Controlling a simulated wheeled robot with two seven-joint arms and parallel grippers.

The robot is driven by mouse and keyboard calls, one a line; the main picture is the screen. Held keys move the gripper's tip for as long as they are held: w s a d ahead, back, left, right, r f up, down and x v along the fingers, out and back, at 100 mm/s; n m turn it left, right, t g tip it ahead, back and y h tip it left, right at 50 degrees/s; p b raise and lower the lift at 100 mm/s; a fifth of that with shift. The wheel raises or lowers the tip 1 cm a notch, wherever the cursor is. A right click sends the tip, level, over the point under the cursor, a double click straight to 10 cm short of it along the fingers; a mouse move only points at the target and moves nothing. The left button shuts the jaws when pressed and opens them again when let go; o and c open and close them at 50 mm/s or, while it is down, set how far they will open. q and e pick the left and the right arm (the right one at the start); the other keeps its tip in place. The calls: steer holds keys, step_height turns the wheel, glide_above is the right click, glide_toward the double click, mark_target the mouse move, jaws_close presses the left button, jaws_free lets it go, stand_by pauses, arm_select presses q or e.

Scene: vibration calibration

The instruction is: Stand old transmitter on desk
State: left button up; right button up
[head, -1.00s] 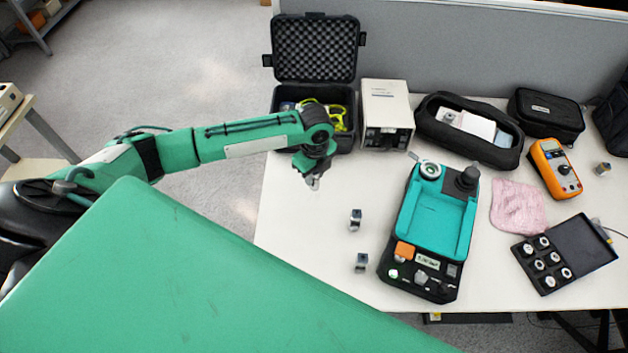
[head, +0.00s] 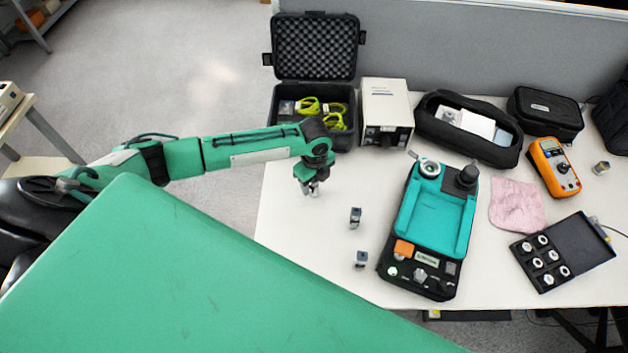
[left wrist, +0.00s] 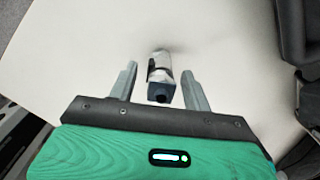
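A small transmitter (left wrist: 160,76), with a dark blue-grey square end and a pale metallic end, is between the spread fingers of my left gripper (left wrist: 160,84) in the left wrist view. A gap shows on each side of it. In the head view my left gripper (head: 312,190) points down, low over the left part of the desk (head: 300,250), and largely hides this piece. Two similar small grey-and-dark units, a back one (head: 355,217) and a front one (head: 361,259), stand to its right. My right gripper is not in view.
A teal-and-black calibration device (head: 436,212) stands right of the small units. An open black case (head: 314,48), a beige box (head: 386,100) and a black pouch (head: 440,130) line the back. Pink cloth (head: 518,205), orange multimeter (head: 546,160) and sensor tray (head: 560,236) are right. Front-left desk is clear.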

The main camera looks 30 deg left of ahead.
arm_select(q)
steer(key=shift+r, duration=0.1)
steer(key=shift+r, duration=0.35)
step_height(320, 180, up, 10)
steer(key=shift+r+b, duration=0.25)
steer(key=shift+b, duration=0.4)
steer(key=shift+r, duration=0.45)
